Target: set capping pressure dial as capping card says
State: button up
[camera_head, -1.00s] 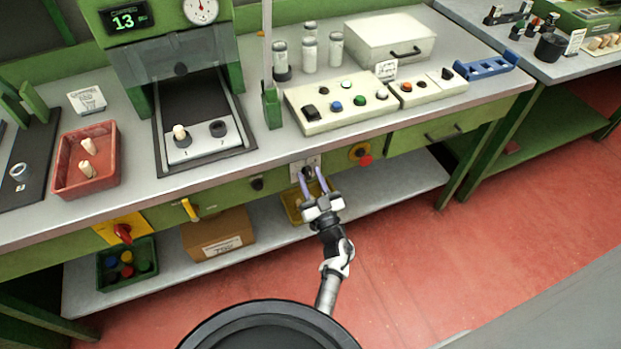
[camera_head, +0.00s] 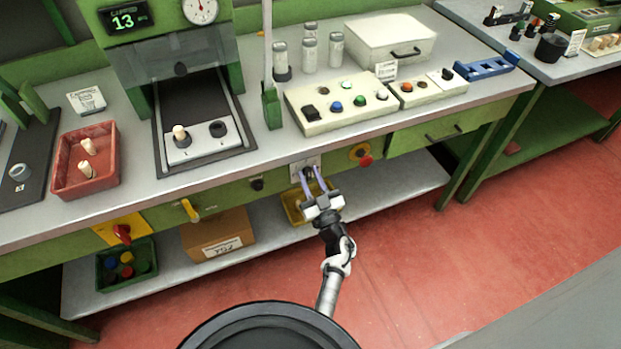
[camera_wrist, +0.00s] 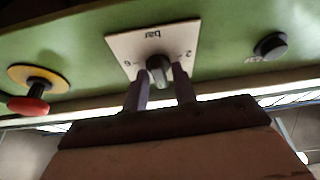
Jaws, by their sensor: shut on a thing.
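The pressure dial has a pale plate (camera_wrist: 124,46) marked "bar", with 2 and 6 at opposite sides. It appears upside down in the wrist view. Its dark knob (camera_wrist: 157,66) sits between the two purple fingers of my gripper (camera_wrist: 162,90), shut on it. In the head view, my gripper (camera_head: 312,176) is at the dial plate (camera_head: 304,163) on the bench's green front. The fingers partly hide the knob, and I cannot read its exact setting. The capping card (camera_head: 87,101) stands at the back left of the bench; its small print is unreadable.
A red-knobbed yellow button (camera_head: 362,156) is right of the dial, and a black knob (camera_head: 257,184) is left. A yellow bin (camera_head: 293,207) sits on the shelf below. The capping machine display (camera_head: 125,18) reads 13. Open red floor lies in front.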

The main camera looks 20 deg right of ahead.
jog(key=n+y, duration=0.1)
jog(key=n, duration=0.2)
jog(key=n+g+y, duration=0.1)
jog(key=n+y, duration=0.1)
jog(key=n, duration=0.2)
jog(key=shift+b, duration=0.4)
jog(key=shift+n+g+y, duration=0.4)
jog(key=shift+n+y, duration=0.15)
jog(key=shift+n, duration=0.75)
jog(key=shift+n+g+y, duration=0.4)
jog(key=shift+n+y, duration=0.15)
jog(key=shift+n, duration=0.75)
jog(key=o, duration=0.7)
jog(key=b+v, duration=0.4)
jog(key=v, duration=0.9)
jog(key=shift+s+d, duration=0.2)
jog(key=shift+s, duration=0.15)
